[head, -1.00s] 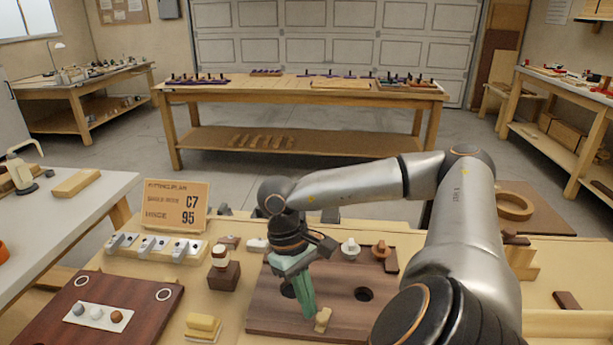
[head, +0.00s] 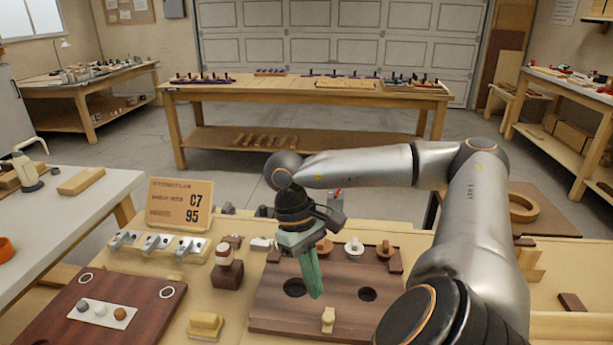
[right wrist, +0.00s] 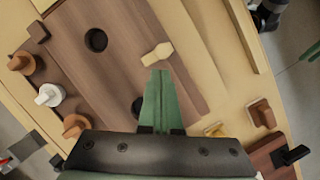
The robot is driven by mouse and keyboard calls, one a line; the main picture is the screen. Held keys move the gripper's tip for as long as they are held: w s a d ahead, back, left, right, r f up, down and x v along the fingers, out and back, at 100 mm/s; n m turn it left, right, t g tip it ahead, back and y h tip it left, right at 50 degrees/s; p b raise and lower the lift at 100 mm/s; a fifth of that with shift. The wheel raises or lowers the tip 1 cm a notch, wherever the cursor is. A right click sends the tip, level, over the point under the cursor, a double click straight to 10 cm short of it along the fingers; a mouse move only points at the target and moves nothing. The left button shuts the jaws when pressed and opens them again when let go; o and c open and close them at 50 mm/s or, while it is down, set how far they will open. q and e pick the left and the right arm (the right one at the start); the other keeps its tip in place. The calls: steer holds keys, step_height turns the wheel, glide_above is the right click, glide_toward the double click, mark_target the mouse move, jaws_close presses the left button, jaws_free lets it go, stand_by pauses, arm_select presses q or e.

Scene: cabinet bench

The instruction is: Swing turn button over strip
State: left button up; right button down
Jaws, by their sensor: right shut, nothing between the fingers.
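The turn button (head: 328,320) is a small pale wooden piece at the front of a brown board (head: 335,290). In the right wrist view, the turn button (right wrist: 157,54) lies across the seam between the board's darker panel and a smoother brown strip (right wrist: 172,38). How far it overlaps the strip is hard to tell. My right gripper (head: 317,294), with green fingers, is shut and empty behind the button. In the wrist view, the fingertips (right wrist: 160,72) are close to the button, with a small gap showing. My left gripper is out of view.
The board has two dark round holes, one (head: 295,288) left of my fingers and one (head: 367,294) to the right. Several knobs, including a white one (head: 354,246), stand along its back edge. A yellow block (head: 206,325) and a brown stand (head: 227,275) are to the left.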

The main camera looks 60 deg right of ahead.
arm_select(q)
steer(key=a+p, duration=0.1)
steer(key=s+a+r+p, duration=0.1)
steer(key=p, duration=0.1)
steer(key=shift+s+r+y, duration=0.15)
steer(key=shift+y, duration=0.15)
arm_select(e)
steer(key=v, duration=0.9)
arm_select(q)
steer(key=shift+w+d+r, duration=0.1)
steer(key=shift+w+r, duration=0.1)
